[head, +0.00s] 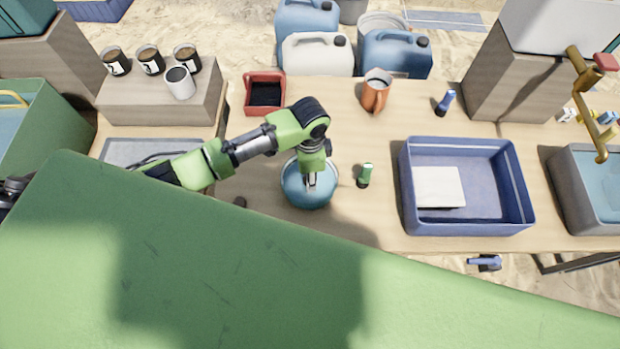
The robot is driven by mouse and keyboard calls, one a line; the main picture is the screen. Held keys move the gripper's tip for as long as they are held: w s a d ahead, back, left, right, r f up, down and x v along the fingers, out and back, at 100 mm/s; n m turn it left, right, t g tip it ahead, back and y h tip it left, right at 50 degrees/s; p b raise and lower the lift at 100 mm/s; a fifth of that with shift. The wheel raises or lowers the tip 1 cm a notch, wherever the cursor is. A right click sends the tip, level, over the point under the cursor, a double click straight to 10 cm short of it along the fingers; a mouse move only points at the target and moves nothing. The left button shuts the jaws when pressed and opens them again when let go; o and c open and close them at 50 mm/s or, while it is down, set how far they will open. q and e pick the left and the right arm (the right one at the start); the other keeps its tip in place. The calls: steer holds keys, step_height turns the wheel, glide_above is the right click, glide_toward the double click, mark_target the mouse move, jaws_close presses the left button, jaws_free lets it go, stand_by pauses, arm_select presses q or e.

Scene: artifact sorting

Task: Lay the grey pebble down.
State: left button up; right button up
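My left gripper (312,182) points down into a round blue bowl (293,194) on the wooden table. Its fingertips are low inside the rim, and I cannot tell whether they are open or shut. I cannot make out a grey pebble; the gripper and wrist cover part of the bowl's inside. A small dark brown lump (239,202) lies on the table left of the bowl. My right gripper is not in view.
A green-capped bottle (365,175) stands just right of the bowl. A blue crate (520,190) holding a white slab (438,187) is further right. A red box (264,93) and a copper jug (376,92) stand behind. Bare wood (350,130) shows between them.

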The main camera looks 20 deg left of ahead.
arm_select(q)
steer(key=shift+w+f, duration=0.3)
step_height(320, 180, down, 2)
steer(key=shift+f, duration=0.5)
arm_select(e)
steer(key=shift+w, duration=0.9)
arm_select(q)
steer(key=shift+f, duration=0.1)
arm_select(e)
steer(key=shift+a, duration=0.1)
arm_select(q)
steer(key=o, duration=1.1)
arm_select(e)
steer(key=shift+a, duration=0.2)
arm_select(q)
steer(key=shift+a, duration=0.1)
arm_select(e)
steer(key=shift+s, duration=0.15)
